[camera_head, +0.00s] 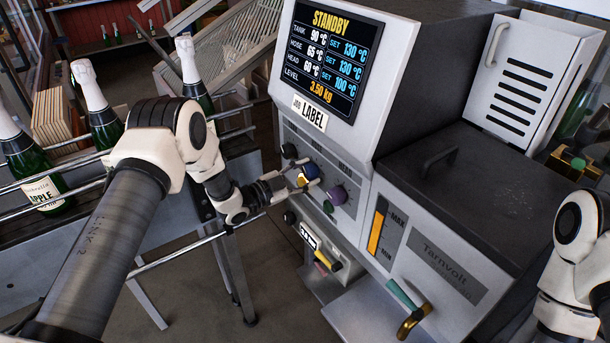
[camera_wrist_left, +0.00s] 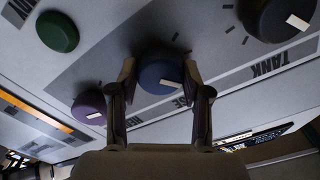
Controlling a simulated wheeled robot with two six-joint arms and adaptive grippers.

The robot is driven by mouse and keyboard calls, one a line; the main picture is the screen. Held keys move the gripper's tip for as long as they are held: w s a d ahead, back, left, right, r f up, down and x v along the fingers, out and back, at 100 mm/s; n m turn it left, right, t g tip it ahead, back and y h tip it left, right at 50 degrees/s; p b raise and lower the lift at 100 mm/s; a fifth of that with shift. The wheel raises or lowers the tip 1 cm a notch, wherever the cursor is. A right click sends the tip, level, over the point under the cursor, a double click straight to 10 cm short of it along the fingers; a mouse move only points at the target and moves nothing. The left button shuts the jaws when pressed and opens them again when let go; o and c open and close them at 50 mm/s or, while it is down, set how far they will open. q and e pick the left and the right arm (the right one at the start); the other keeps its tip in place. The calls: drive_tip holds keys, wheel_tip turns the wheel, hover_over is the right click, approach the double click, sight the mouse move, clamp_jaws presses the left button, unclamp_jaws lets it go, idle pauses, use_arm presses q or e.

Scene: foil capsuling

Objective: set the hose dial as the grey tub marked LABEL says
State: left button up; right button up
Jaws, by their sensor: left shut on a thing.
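The hose dial is a blue knob (camera_wrist_left: 160,75) with a white pointer mark. It is the middle dial on the machine's front panel, and in the head view its top (camera_head: 312,170) shows beside my gripper. My left gripper (camera_head: 303,182) is shut on it, with one finger on each side in the left wrist view (camera_wrist_left: 160,95). The screen (camera_head: 331,60) reads STANDBY, with HOSE at 65 °C and set 130 °C. I see no separate grey tub. My right gripper is out of view.
The black tank dial (camera_wrist_left: 285,18) and purple head dial (camera_wrist_left: 90,107) flank the hose dial. A green knob (camera_wrist_left: 57,32) is close by. Bottles (camera_head: 90,95) stand behind metal rails at left. A lower box with a yellow-red handle (camera_head: 326,260) is below the dials.

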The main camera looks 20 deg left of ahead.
use_arm(q)
drive_tip(key=o, duration=1.2)
drive_tip(key=shift+d, duration=0.1)
drive_tip(key=shift+c, duration=0.2)
drive_tip(key=v, duration=1.2)
drive_tip(key=shift+w, duration=0.1)
